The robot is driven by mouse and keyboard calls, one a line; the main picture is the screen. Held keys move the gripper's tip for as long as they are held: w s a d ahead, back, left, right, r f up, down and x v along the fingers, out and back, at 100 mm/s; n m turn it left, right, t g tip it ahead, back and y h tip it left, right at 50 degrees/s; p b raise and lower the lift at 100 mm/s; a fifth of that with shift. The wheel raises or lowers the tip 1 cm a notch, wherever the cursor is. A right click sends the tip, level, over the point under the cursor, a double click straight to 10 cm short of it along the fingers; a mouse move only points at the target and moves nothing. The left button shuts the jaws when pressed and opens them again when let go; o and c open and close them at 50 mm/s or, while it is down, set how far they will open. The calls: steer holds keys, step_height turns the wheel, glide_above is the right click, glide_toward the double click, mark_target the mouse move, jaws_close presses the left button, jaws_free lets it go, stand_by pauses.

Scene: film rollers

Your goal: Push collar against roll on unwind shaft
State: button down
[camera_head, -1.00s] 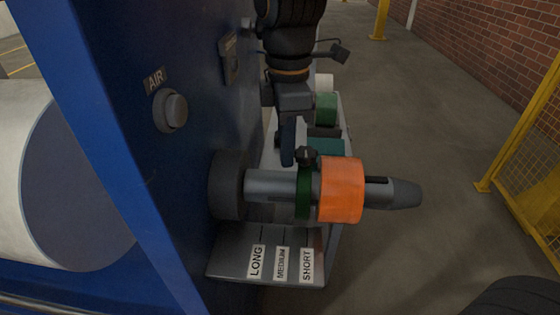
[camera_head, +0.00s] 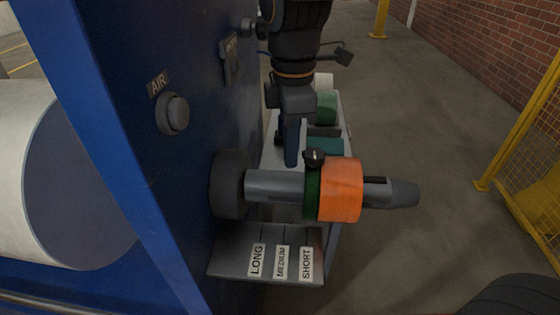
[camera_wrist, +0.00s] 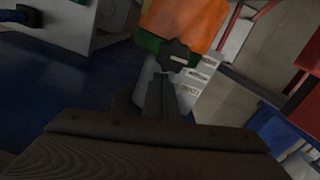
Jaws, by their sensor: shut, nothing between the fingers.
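The unwind shaft (camera_head: 275,186) is a grey bar sticking out rightward from the blue machine's dark hub. The orange roll (camera_head: 341,190) sits on it near the tapered outer end. The dark green collar (camera_head: 311,198) with its black knob (camera_head: 314,157) is on the shaft at the roll's left face, with no gap visible. My gripper (camera_head: 291,158) is shut and empty, pointing down just left of the knob. In the wrist view, the shut fingertips (camera_wrist: 162,84) are close below the knob (camera_wrist: 174,55); whether they touch it or the collar is unclear.
A tray (camera_head: 230,262) with LONG, MEDIUM and SHORT labels is below the shaft. The blue machine wall (camera_head: 120,130) with an AIR button (camera_head: 173,113) is at left. A bench behind the shaft holds a green roll (camera_head: 326,108).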

steer(key=shift+a+r, duration=0.1)
steer(key=shift+a, duration=0.2)
step_height(320, 180, up, 9)
steer(key=p, duration=0.8)
stand_by(0.3)
